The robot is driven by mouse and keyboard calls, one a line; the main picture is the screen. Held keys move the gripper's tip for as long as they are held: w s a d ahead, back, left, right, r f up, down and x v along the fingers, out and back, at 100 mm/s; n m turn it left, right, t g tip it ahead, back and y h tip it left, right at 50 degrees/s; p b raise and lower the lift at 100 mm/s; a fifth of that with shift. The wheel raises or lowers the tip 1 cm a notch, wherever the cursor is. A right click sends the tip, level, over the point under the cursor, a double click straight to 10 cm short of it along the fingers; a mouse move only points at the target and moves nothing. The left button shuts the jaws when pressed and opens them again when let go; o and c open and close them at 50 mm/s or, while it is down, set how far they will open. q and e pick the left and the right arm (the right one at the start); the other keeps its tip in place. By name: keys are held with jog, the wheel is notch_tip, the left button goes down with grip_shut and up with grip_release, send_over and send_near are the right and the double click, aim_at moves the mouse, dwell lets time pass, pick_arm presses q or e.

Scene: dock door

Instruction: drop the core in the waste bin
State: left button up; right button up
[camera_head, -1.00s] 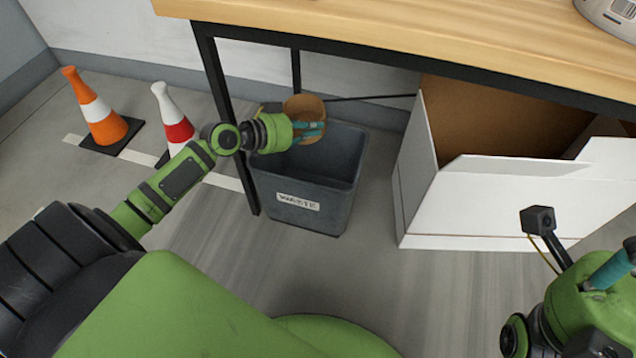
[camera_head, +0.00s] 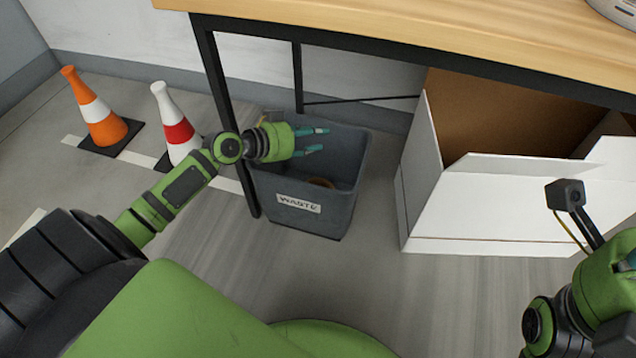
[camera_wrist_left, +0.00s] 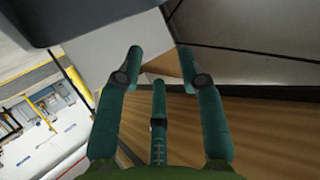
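The grey waste bin (camera_head: 300,200), with a "WASTE" label on its front, stands on the floor under the table's left end. The brown core (camera_head: 322,183) lies inside the bin, mostly hidden by the front wall. My left gripper (camera_head: 322,140) is over the bin's opening, with its teal fingers apart and nothing between them. In the left wrist view the fingers (camera_wrist_left: 162,65) are also spread and empty. My right gripper (camera_head: 628,262) is at the right edge of the head view, mostly cut off, so its opening cannot be judged.
The wooden table (camera_head: 420,40) is above the bin, with a black leg (camera_head: 222,110) close by the left arm. An open white box (camera_head: 490,205) stands right of the bin. An orange cone (camera_head: 98,115) and a red-and-white cone (camera_head: 176,130) stand at left.

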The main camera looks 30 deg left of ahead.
pick_arm(q)
jog(key=v, duration=1.2)
dwell(0.3)
